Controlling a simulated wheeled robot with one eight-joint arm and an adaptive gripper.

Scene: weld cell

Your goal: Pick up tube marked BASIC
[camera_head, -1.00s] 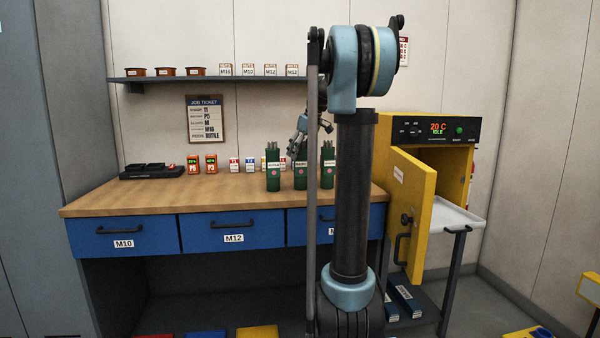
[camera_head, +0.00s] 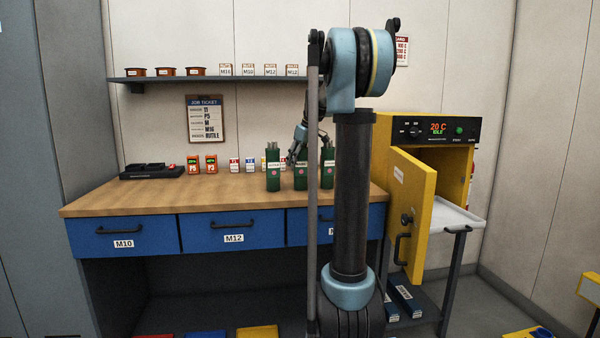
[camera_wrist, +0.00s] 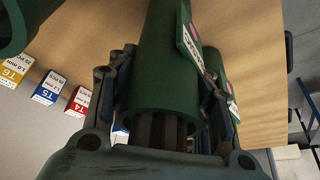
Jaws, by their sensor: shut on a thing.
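Three green tubes stand in a row on the wooden bench in the head view. The middle one, the tube marked BASIC (camera_head: 300,178), has a small white label with blurred print and a red mark. My gripper (camera_head: 298,155) reaches down onto its top from behind. In the wrist view the same green tube (camera_wrist: 162,75) lies between my fingers (camera_wrist: 165,95), which are shut on it; rods show in its open mouth. The left tube (camera_head: 273,168) stands close beside it. The right tube (camera_head: 327,168) is partly hidden by my arm.
Small labelled boxes (camera_head: 235,165) and orange-red boxes (camera_head: 211,164) stand left of the tubes on the bench (camera_head: 150,195). A black tray (camera_head: 150,171) sits at the far left. A yellow oven (camera_head: 385,135) with its door (camera_head: 412,210) open stands right of the bench.

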